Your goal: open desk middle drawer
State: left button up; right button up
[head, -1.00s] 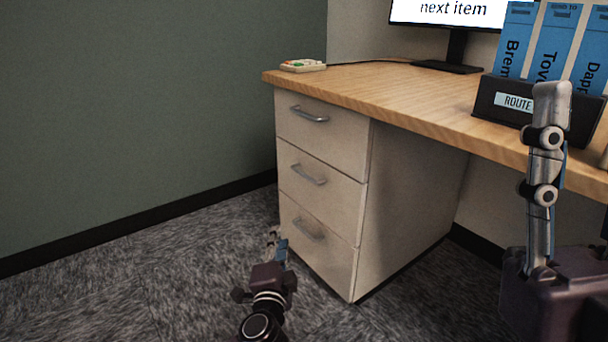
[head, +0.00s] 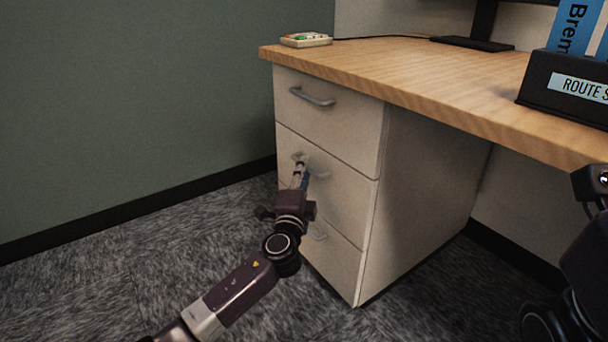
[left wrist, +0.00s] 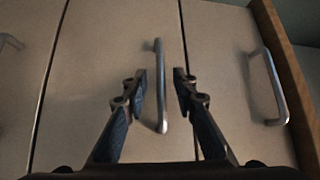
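The middle drawer (head: 345,190) of the pale desk pedestal is shut, its front flush with the drawers above and below. Its grey bar handle (head: 321,175) is partly hidden behind my left gripper (head: 300,173) in the head view. In the left wrist view the middle drawer's handle (left wrist: 160,90) shows between the two fingers of my left gripper (left wrist: 160,75). The fingers are open, one on each side of the bar, with gaps visible. My right arm shows only as dark parts at the right edge of the head view; its fingers are out of view.
The top drawer handle (head: 312,97) is just above, and the bottom drawer handle (head: 318,236) is below. Carpet (head: 90,270) is clear at left.

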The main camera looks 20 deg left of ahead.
pick_arm(q)
jog(key=shift+w, duration=0.35)
jog(key=shift+c, duration=0.4)
grip_shut()
